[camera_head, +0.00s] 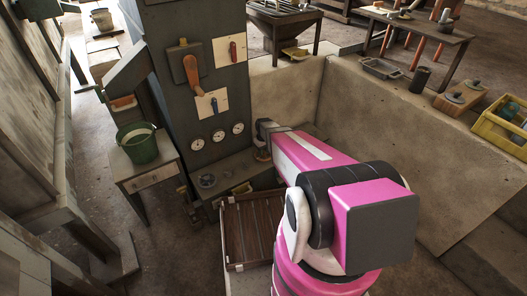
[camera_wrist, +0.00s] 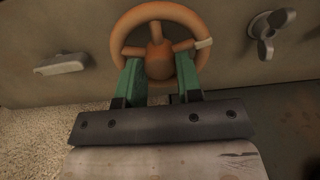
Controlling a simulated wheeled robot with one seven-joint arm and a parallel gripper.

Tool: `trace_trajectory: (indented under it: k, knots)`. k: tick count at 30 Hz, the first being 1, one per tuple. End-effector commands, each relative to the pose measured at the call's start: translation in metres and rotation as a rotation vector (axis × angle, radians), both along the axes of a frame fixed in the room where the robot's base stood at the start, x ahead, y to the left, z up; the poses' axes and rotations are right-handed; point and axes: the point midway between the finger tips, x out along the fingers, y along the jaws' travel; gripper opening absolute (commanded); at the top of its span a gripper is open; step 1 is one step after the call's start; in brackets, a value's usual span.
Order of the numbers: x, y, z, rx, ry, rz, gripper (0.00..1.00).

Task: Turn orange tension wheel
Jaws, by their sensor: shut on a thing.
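The orange tension wheel (camera_wrist: 152,12) is at the top centre of the wrist view. It has a round hub, spokes and a pale band on the right of its rim. My gripper (camera_wrist: 158,62) reaches into the wheel from below, with one green finger on each side of the hub. It is shut on the wheel; the exact contact points are hard to see. In the head view my pink arm reaches toward the engine's base, and the wheel and fingers are hidden there.
A grey wing-shaped knob (camera_wrist: 266,33) is right of the wheel, and a pale handle (camera_wrist: 62,65) is left. The dark engine cabinet (camera_head: 203,170) has an orange lever (camera_head: 191,75) and gauges. A green bucket (camera_head: 137,145) stands on a small table. A low wall (camera_head: 390,150) runs along the right.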

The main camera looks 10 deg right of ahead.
Motion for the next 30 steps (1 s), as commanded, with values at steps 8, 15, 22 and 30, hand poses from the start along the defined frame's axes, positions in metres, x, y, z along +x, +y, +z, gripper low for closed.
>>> trace_trajectory:
  k: [8,15,22,30]
  knots:
    - [0.0000,0.0002,0.0006,0.000,0.000,-0.262,0.09]
    - [-0.0001,0.0004,0.0006,0.000,0.000,-0.490,0.09]
    - [0.0001,0.0005,0.0007,0.000,0.000,-0.708,0.09]
    - [0.0002,0.0006,0.0008,0.000,-0.001,-0.942,0.09]
